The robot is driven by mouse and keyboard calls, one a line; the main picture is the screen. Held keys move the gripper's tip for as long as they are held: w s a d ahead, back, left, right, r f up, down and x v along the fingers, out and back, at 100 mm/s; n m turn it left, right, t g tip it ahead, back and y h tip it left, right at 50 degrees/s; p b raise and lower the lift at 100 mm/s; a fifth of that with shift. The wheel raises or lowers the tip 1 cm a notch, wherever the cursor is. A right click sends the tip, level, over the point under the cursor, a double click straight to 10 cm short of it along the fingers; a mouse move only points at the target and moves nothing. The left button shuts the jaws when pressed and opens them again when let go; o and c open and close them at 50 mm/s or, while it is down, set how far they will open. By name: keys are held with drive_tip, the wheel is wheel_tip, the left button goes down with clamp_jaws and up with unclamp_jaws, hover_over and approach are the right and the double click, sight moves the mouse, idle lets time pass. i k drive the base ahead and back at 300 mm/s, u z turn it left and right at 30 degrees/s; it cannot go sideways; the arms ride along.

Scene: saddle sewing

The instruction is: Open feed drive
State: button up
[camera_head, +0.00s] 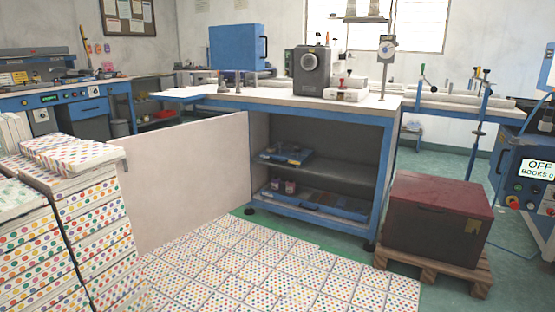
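No part in view is marked clearly enough for me to name it as the feed drive. A blue machine (518,185) is cut off by the right edge. Its small display (538,169) reads "OFF" and "BOOKS 0". Below the display are several buttons, and a red knob (513,202) sits at the panel's lower left. Dark parts (546,118) show above the panel at the picture's edge, too cut off to make out. My gripper is not in view.
A blue-framed workbench (300,101) with an open cupboard stands in the middle. A dark red-lidded box (438,222) sits on a wooden pallet (470,272) before the machine. Dotted book stacks (85,215) fill the left. Dotted sheets (270,270) cover the front floor.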

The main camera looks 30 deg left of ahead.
sight(286, 156)
drive_tip(key=u, duration=0.35)
drive_tip(key=i, duration=0.45)
drive_tip(key=u, duration=1)
drive_tip(key=i, duration=1.7)
drive_tip(key=z, duration=0.65)
drive_tip(key=i, duration=0.65)
drive_tip(key=z, duration=0.55)
